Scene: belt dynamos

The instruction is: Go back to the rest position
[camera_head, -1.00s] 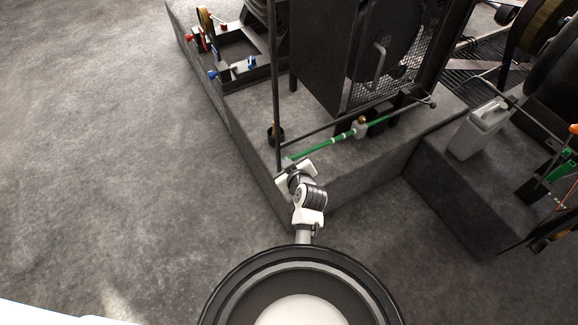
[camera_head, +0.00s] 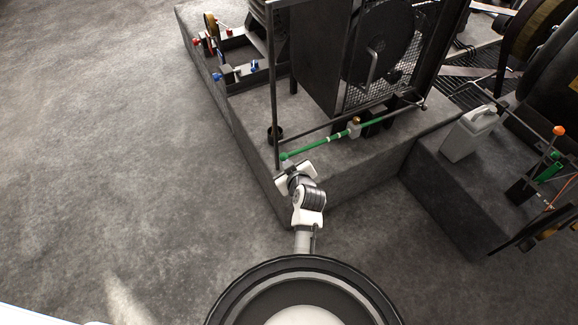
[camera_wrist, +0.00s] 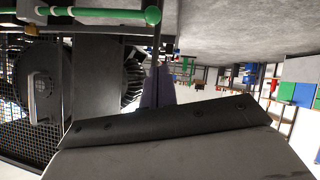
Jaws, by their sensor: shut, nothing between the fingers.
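My arm reaches up from the bottom of the head view, and its white and black end, with my gripper (camera_head: 296,174), is beside the front corner of the grey machine plinth (camera_head: 335,178). My gripper is shut with nothing held. Its fingertips are hard to make out in the head view. In the wrist view a broad grey and black part of my gripper (camera_wrist: 175,125) fills the bottom. A green rod (camera_head: 318,146) lies near the plinth's front edge, just beyond my gripper; it also shows at the top of the wrist view (camera_wrist: 95,13).
A black framed machine with a fan wheel (camera_head: 385,42) stands on the plinth. A grey jerrycan (camera_head: 466,136) stands on a second block at the right. A small rig with red and blue knobs (camera_head: 232,70) is at the upper left. The floor at left (camera_head: 110,160) is clear.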

